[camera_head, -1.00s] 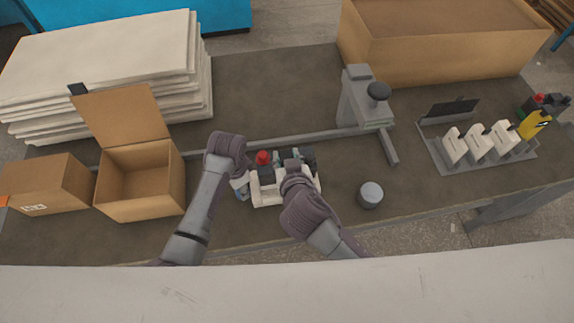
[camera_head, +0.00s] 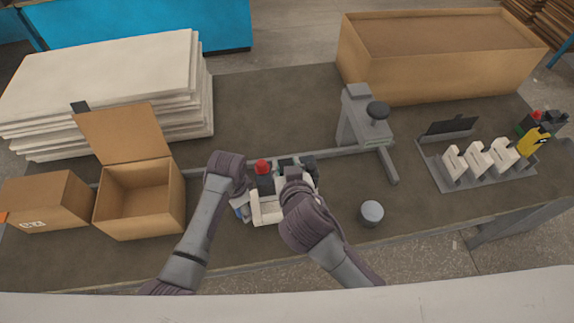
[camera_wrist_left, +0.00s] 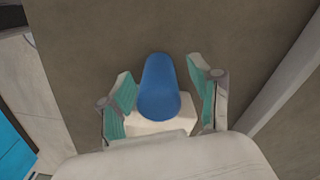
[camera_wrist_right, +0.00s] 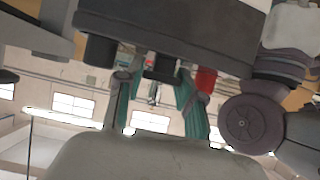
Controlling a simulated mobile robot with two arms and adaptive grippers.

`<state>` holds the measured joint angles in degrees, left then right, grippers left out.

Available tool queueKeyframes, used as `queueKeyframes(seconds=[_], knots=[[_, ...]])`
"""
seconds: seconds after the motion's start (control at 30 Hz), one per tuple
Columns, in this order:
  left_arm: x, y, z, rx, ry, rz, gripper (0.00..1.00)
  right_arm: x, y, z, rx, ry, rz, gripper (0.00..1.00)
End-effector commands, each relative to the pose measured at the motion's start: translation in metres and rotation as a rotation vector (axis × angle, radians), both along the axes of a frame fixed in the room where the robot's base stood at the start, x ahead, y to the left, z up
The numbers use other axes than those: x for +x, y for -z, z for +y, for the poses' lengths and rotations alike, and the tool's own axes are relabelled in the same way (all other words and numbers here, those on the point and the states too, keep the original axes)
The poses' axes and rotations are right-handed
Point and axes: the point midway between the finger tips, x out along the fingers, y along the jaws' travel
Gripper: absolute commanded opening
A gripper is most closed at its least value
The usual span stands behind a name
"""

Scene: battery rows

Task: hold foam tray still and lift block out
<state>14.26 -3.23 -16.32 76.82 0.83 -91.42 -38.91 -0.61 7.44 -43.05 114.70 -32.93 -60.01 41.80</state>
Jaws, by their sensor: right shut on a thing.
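The white foam tray (camera_head: 268,217) lies on the table in the lower middle of the head view. A dark block (camera_wrist_right: 175,30) with a red terminal (camera_head: 262,166) is at the tray, a little raised; how far it clears the foam is hidden. My right gripper (camera_wrist_right: 157,90) is shut on a black part at this block; in the head view my right wrist covers the grip. My left gripper (camera_wrist_left: 165,95) is at the tray's left end, with its fingers apart around an upright blue piece (camera_wrist_left: 158,88) on a white base.
An open cardboard box (camera_head: 140,205) stands left, with a closed box (camera_head: 45,205) beside it. White sheets (camera_head: 100,80) are stacked behind. A grey stand (camera_head: 355,115), a grey cylinder (camera_head: 371,213) and a rack with white pieces (camera_head: 480,160) are right.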

Motion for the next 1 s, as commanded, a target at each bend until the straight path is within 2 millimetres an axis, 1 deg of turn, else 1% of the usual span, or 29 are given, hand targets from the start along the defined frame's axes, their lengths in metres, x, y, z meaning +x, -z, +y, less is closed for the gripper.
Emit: queueKeyframes(seconds=[0.03,0.23,0.37,0.57,1.0], knots=[[0.000,-0.001,0.000,0.000,0.000,-0.001,0.63,0.002,-0.006,0.001,0.005,-0.002,-0.013,0.00],[0.001,-0.003,0.000,-0.001,0.000,-0.002,0.63,0.002,-0.006,0.001,0.005,-0.002,-0.013,0.00],[0.002,-0.011,0.000,-0.001,0.000,-0.004,0.63,0.002,-0.006,0.001,0.005,-0.002,-0.013,0.00],[0.002,-0.037,-0.001,-0.001,0.001,-0.006,0.63,0.002,-0.006,0.001,0.005,-0.002,-0.013,0.00],[0.002,-0.107,0.000,-0.001,0.000,-0.008,0.63,0.002,-0.006,0.001,0.005,-0.002,-0.013,0.00]])
